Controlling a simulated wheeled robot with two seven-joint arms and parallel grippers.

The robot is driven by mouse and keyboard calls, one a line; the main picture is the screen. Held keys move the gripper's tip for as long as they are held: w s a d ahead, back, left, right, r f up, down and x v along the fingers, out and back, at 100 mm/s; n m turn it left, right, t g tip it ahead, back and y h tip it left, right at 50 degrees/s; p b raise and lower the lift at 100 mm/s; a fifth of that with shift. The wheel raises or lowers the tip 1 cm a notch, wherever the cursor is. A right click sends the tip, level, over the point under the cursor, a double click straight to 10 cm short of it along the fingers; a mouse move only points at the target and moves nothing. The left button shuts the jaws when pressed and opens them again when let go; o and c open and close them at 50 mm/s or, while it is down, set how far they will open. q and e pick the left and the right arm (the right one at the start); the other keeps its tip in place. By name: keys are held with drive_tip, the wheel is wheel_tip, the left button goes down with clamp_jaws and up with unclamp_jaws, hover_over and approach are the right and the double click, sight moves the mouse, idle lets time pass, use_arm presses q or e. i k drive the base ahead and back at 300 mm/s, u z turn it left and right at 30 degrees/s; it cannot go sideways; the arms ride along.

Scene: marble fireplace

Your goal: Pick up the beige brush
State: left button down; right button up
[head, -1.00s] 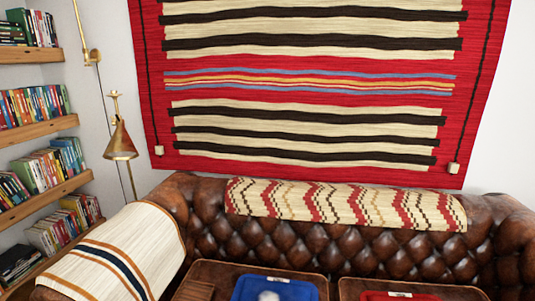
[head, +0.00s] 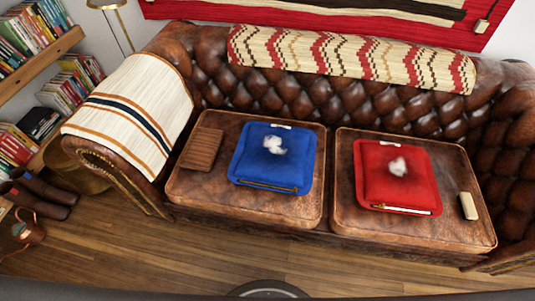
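In the head view a small beige block-shaped object, which looks like the beige brush (head: 468,206), lies on the right seat cushion (head: 455,235) of the brown leather sofa. It is near the cushion's right edge, to the right of a red pillow (head: 398,178) and apart from it. The red pillow has a whitish fluffy patch (head: 398,167) on top. Neither of my grippers shows in the view.
A blue pillow (head: 296,178) with a whitish patch (head: 274,146) and a brown slatted board (head: 202,149) lie on the left cushion. The sofa arm (head: 110,175) bounds the left. Wooden floor (head: 230,255) in front is clear. A copper mug (head: 28,227) stands at far left.

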sight(468, 210)
drive_tip(key=k, duration=0.5)
drive_tip(key=z, duration=0.75)
drive_tip(key=i, duration=0.3)
drive_tip(key=z, duration=1.05)
